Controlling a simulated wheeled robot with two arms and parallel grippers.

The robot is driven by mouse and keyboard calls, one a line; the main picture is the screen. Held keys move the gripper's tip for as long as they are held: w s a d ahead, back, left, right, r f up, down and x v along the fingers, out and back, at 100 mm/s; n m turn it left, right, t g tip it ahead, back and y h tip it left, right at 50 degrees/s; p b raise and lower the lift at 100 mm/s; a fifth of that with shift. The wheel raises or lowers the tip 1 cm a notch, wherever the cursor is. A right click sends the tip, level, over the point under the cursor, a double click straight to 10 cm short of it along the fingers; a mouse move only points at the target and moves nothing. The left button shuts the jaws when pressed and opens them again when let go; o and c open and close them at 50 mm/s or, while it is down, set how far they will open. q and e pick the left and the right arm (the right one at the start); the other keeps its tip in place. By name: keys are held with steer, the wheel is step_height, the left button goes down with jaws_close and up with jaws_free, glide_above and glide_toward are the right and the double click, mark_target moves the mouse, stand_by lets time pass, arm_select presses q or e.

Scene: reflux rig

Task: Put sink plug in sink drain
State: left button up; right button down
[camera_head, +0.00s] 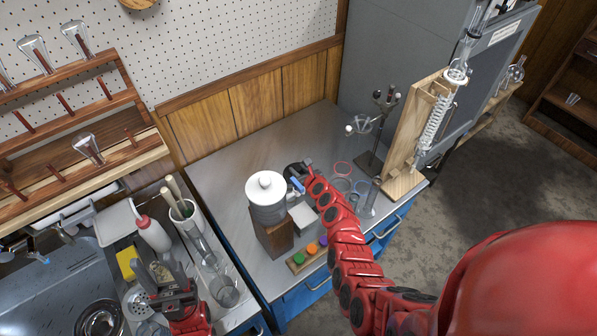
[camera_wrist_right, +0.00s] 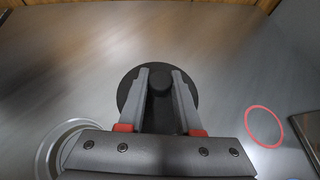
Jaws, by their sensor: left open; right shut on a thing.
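The sink plug (camera_wrist_right: 160,103) is a black disc with a round knob, seen in the right wrist view. My right gripper (camera_wrist_right: 160,80) is shut on the knob. In the head view the plug (camera_head: 293,169) shows partly behind my right gripper (camera_head: 298,183), over the steel bench beside a white-lidded jar. I cannot tell whether it touches the bench. The sink (camera_head: 45,290) is at the lower left of the head view, with a round metal drain (camera_head: 101,318) near the bottom edge. My left gripper (camera_head: 161,272) is open and empty, right of the sink.
The jar (camera_head: 267,196) stands on a wooden block left of my right gripper. A red ring (camera_head: 343,168) lies to its right. A wooden stand (camera_head: 409,140) with glassware is at the bench's right end. A white bottle (camera_head: 152,233) and yellow sponge (camera_head: 128,261) are near my left gripper.

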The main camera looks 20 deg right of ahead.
steer(key=shift+f, duration=0.25)
steer(key=c, duration=0.6)
jaws_free()
steer(key=shift+r, duration=0.1)
